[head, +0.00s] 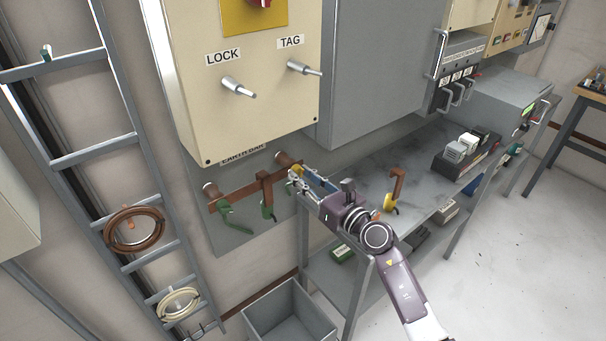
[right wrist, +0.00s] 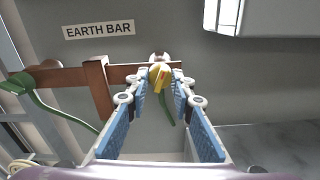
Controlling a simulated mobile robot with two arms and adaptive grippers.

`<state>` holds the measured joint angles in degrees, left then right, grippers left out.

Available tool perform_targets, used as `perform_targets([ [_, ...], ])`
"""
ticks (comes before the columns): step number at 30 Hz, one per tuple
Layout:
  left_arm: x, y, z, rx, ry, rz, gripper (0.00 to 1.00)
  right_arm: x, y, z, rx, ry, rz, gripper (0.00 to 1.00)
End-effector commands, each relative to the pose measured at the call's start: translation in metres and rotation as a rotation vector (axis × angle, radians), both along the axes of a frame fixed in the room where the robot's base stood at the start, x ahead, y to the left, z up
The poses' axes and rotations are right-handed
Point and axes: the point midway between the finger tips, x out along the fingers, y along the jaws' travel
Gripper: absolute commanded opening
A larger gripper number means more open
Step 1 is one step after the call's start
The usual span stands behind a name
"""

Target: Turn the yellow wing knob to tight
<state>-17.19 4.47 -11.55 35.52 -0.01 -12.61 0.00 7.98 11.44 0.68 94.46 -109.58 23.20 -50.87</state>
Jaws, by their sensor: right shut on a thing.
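The yellow wing knob (right wrist: 159,76) sits at the right end of the brown earth bar (right wrist: 72,77), under the EARTH BAR label. My right gripper (right wrist: 160,85) is shut on the knob, with one blue-padded finger on each side of it. In the head view the knob (head: 297,171) shows small between the fingertips of my right gripper (head: 296,176). A green cable hangs below the knob in the right wrist view. I cannot tell the knob's tightness from these frames. My left gripper is not in view.
A cream cabinet (head: 240,90) with LOCK and TAG pegs hangs above the bar. A grey bench (head: 370,185) stands right of it, with a copper hook piece (head: 397,185) on top. A ladder (head: 100,147) is at left. A grey bin (head: 288,318) stands below.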

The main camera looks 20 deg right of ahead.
Motion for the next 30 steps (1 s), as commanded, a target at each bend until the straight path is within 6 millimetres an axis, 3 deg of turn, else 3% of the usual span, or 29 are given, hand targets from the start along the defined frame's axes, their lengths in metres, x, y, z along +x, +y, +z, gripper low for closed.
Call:
perform_targets([
  [12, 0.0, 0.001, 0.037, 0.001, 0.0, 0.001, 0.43, 0.0, 0.0, 0.004, 0.337, 0.124, -0.001, 0.0],
  [30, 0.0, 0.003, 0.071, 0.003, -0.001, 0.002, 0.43, 0.0, 0.0, 0.003, 0.874, 0.318, -0.003, 0.0],
])
